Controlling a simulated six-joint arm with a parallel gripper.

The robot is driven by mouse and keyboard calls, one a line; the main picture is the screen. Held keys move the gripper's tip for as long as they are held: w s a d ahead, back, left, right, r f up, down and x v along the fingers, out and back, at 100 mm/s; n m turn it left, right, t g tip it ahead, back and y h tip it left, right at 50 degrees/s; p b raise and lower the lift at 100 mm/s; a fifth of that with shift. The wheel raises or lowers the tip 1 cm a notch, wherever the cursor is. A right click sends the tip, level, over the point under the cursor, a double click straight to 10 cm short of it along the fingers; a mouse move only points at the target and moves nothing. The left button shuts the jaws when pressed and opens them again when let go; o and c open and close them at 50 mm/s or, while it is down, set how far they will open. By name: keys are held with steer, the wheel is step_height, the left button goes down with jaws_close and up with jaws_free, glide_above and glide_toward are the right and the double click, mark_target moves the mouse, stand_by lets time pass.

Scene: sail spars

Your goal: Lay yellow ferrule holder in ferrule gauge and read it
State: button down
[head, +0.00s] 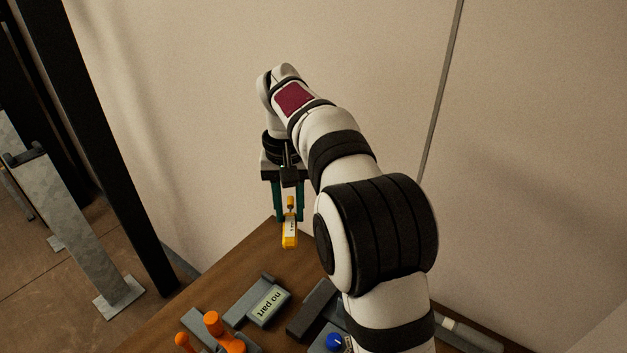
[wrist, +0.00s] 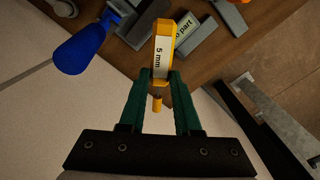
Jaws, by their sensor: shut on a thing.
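The yellow ferrule holder (head: 289,240) is held between the green fingertips of my gripper (head: 289,216), above the back corner of the wooden table. In the wrist view the holder (wrist: 164,44) carries a white label reading "5 mm", and its body extends beyond the fingertips (wrist: 161,78). A small yellow-orange end shows between the fingers. The ferrule gauge (head: 258,302) is a grey block on the table, in front of and below the holder, with a display reading "no part". The gauge also shows partly behind the holder in the wrist view (wrist: 198,38).
A large blue piece (wrist: 78,52) shows at the wrist view's upper left. Bare table surrounds the gauge's far side.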

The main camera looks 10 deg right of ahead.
steer(key=w+a+f+m, duration=0.1)
steer(key=a+f+m, duration=0.3)
steer(key=f, duration=0.5)
steer(key=m, duration=0.4)
glide_above(248, 301)
step_height(248, 301, down, 10)
steer(key=shift+f, duration=1.8)
steer(key=shift+f, duration=1.15)
steer(key=c, duration=0.5)
jaws_free()
steer(key=shift+c, duration=0.9)
